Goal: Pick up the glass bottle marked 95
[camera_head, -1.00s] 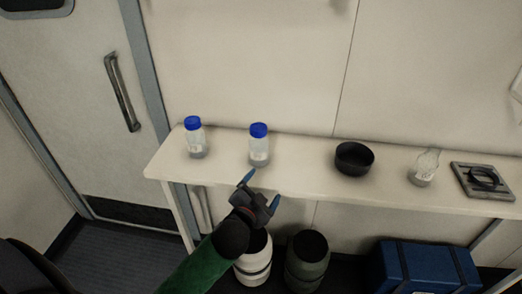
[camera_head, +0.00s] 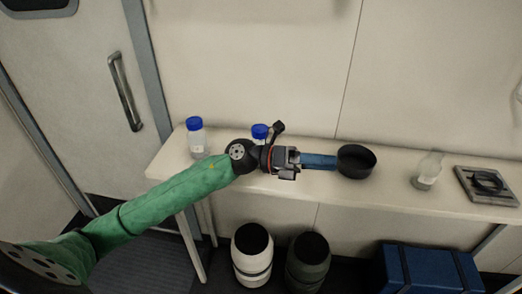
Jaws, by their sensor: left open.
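A clear bottle with a blue cap (camera_head: 196,140) stands upright at the left end of the shelf table. A second blue-capped bottle (camera_head: 260,131) stands right of it, with all but its cap mostly hidden behind my left arm. A clear glass vessel (camera_head: 427,172) without a blue cap stands toward the right. I cannot read the number 95 on any of them. My left gripper (camera_head: 333,162) is open and points right, its blue fingers beside the black bowl; whether they touch it I cannot tell. It appears to hold nothing. My right gripper is not in view.
The black bowl (camera_head: 357,163) sits mid-table on the pale narrow table (camera_head: 320,187). A grey square device (camera_head: 487,184) lies at the right end. Below are a white canister (camera_head: 252,250), a dark green canister (camera_head: 308,258) and a blue case (camera_head: 430,270). The wall runs behind.

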